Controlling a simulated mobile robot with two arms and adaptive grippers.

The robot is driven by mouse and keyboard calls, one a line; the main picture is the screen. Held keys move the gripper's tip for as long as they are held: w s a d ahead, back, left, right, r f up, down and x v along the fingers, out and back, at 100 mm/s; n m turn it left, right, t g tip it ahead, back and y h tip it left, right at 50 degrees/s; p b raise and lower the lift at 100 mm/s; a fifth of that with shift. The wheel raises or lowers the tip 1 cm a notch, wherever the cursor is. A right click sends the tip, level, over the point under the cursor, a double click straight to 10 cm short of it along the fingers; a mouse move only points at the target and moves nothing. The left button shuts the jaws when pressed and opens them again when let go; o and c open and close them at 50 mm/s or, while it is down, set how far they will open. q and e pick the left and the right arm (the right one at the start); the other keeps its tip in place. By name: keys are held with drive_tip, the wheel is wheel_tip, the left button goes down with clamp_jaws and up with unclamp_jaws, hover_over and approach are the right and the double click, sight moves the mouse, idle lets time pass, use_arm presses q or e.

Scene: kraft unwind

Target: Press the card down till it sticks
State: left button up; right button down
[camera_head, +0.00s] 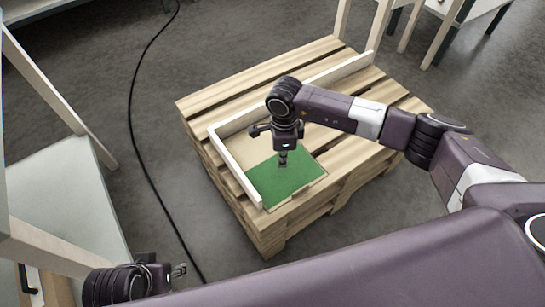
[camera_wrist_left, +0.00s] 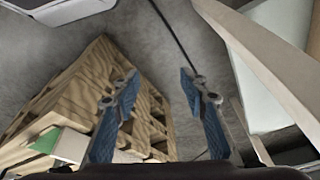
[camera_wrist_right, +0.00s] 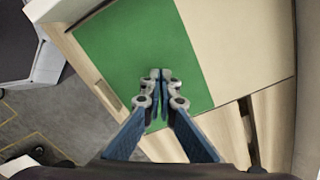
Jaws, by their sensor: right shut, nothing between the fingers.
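The green card (camera_head: 270,188) lies flat at the near corner of the pallet, on a tan sheet (camera_head: 249,149). My right gripper (camera_head: 283,160) is shut with nothing in it and points down over the card, near its far edge. In the right wrist view its closed fingertips (camera_wrist_right: 161,75) are over the green card (camera_wrist_right: 120,45). I cannot tell whether they touch it. My left gripper (camera_head: 178,271) is away from the pallet at the lower left. In the left wrist view its fingers (camera_wrist_left: 158,82) are apart and empty.
The wooden pallet stack (camera_head: 225,95) stands on a grey floor. A white L-shaped rail (camera_head: 232,160) borders the sheet and card. A black cable (camera_head: 133,110) runs along the floor at left. A pale table (camera_head: 60,180) stands further left, and white-legged furniture (camera_head: 440,35) stands at back right.

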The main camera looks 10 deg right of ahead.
drive_tip(key=shift+r+p, duration=0.75)
drive_tip(key=shift+r, duration=0.45)
use_arm(q)
wheel_tip(320, 180, down, 9)
drive_tip(key=p, duration=0.1)
drive_tip(key=shift+w+d+f+g, duration=0.15)
drive_tip(key=shift+w+f+g, duration=0.05)
drive_tip(key=shift+w+g, duration=0.1)
use_arm(e)
drive_tip(key=shift+r, duration=0.75)
